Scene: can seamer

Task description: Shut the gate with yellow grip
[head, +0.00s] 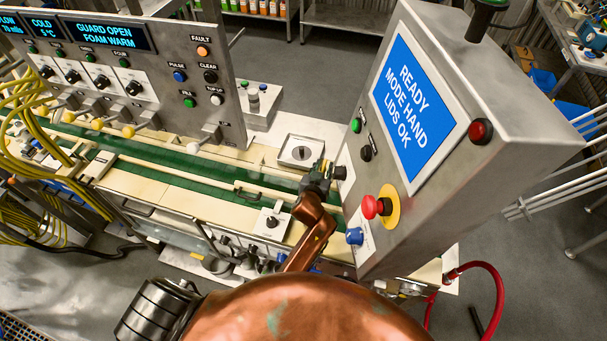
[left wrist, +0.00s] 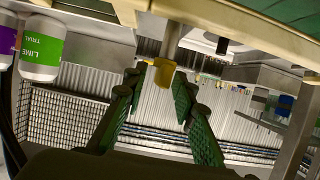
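In the left wrist view a small yellow grip (left wrist: 163,73) sits at the end of a grey rod, between and just beyond the fingertips. My left gripper (left wrist: 158,88) is open there, its green-padded fingers to either side of the grip with visible gaps. In the head view my left gripper (head: 321,170) is above the green conveyor, beside the grey control box, partly hidden by its own wrist. I cannot make out the gate or this grip near it there. Yellow-ended levers (head: 128,131) show farther left, under the switch panel. My right gripper is not in view.
The control box (head: 375,200) with a red stop button (head: 371,207) stands close right of my left gripper. The conveyor (head: 175,172) runs below. A switch panel (head: 150,75) reads "GUARD OPEN". In the left wrist view a lime-labelled bottle (left wrist: 41,55) stands at left.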

